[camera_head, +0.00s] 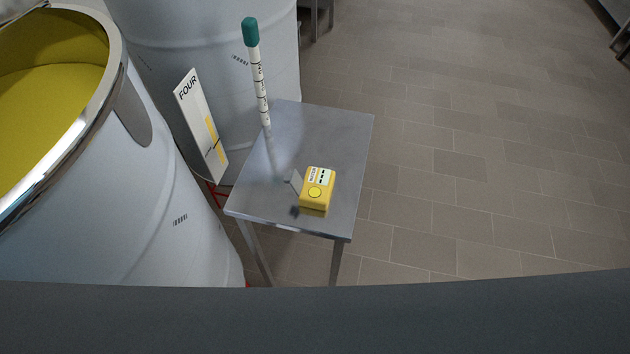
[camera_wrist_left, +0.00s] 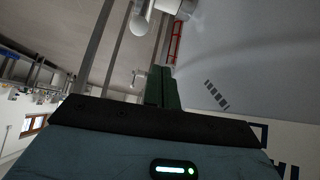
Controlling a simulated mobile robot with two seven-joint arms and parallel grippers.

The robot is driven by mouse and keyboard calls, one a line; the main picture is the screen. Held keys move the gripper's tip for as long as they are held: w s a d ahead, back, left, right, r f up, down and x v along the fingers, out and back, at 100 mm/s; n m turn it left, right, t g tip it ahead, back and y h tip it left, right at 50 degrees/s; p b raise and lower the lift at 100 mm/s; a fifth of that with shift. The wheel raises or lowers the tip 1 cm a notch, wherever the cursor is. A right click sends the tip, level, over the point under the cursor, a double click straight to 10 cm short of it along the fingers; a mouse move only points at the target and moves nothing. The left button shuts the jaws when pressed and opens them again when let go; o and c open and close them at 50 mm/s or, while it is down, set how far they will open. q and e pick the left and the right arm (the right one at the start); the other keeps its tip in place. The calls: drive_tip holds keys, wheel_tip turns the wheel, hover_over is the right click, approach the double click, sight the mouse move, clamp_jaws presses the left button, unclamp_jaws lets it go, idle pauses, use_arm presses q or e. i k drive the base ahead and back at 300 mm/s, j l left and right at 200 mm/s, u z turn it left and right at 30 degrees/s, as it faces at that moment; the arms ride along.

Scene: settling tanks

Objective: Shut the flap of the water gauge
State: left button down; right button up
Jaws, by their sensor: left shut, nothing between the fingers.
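A small yellow box (camera_head: 317,190), which looks like the water gauge, sits on the metal side table (camera_head: 340,135) near its front edge. It has a white label with dark marks and a round yellow button or dial on top. A thin greyish flap (camera_head: 295,182) stands tilted up at its left side, open. My left gripper (camera_wrist_left: 163,72) shows in the left wrist view as two green fingers closed together with nothing between them. Neither gripper shows in the head view, and the gauge does not show in the wrist view.
A white measuring tube with a green cap (camera_head: 251,32) stands upright on the table's far left. A white sign reading FOUR (camera_head: 196,115) and a tank with yellow contents (camera_head: 150,215) stand to the left. Open tiled floor (camera_head: 480,170) lies to the right.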

sight(293, 179)
drive_tip(key=k+l+z, duration=0.2)
drive_tip(key=k+z, duration=0.2)
drive_tip(key=k+l+z, duration=0.35)
drive_tip(key=k+j+z, duration=0.2)
drive_tip(key=i+j, duration=0.15)
drive_tip(key=j, duration=0.1)
